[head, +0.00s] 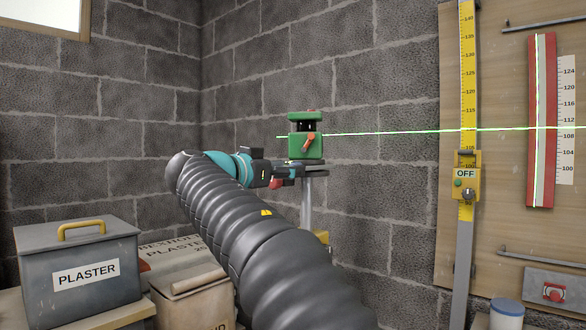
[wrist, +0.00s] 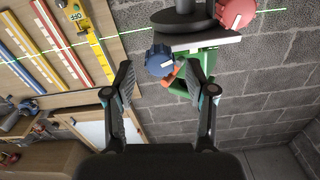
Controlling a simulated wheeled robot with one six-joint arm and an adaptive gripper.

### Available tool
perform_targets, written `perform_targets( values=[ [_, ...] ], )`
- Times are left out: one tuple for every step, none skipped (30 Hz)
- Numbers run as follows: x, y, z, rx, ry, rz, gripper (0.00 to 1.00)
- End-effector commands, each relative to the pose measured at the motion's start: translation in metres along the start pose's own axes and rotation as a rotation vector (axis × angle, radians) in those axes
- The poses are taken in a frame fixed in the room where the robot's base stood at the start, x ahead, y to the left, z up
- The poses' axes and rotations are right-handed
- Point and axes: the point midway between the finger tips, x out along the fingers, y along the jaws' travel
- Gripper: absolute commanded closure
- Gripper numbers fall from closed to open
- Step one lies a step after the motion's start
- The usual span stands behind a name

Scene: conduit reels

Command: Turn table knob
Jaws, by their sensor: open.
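A small flat table (head: 308,171) on a grey pole carries a green laser level (head: 306,140) with an orange lever. In the wrist view, which is turned nearly upside down, the table plate (wrist: 200,44) has a blue knob (wrist: 160,60) with a pale mark at its edge, and a larger red knob (wrist: 235,12) beyond. A red knob (head: 276,184) also shows below my gripper in the head view. My gripper (wrist: 168,82) is open and empty, its fingers either side of the blue knob's line and apparently short of it. In the head view, the gripper (head: 262,172) partly hides the table's near side.
A block wall stands close behind the table. At right are a yellow staff (head: 467,90) with an OFF box and a red-framed scale (head: 541,120) on a board. A plaster box (head: 80,275) and sacks stand low at left.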

Motion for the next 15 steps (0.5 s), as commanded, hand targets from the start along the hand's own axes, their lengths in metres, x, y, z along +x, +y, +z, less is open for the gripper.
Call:
perform_targets(
  values=[
    [0.008, 0.001, -0.001, 0.001, 0.000, 0.003, 0.45],
    [0.011, 0.001, -0.001, 0.001, 0.001, 0.003, 0.45],
    [0.015, 0.001, -0.001, 0.001, 0.001, 0.002, 0.45],
    [0.017, 0.000, -0.001, 0.001, 0.000, 0.001, 0.45],
    [0.019, 0.000, -0.001, 0.001, 0.000, 0.001, 0.45],
    [0.022, 0.000, -0.001, 0.000, 0.000, 0.001, 0.45],
    [0.023, 0.000, 0.000, 0.000, 0.000, 0.001, 0.45],
    [0.024, 0.001, 0.000, 0.000, 0.000, 0.001, 0.45],
    [0.025, 0.001, 0.000, 0.000, 0.000, 0.001, 0.45],
    [0.026, 0.000, 0.000, 0.000, 0.000, 0.001, 0.45],
    [0.026, 0.000, 0.000, 0.000, 0.000, 0.001, 0.45],
    [0.026, 0.000, 0.000, 0.000, 0.000, 0.000, 0.45],
    [0.026, 0.000, 0.000, 0.000, 0.000, 0.000, 0.45],
    [0.026, 0.000, 0.000, 0.000, 0.000, 0.000, 0.45],
    [0.026, 0.000, 0.000, 0.000, 0.000, 0.000, 0.45]
  ],
)
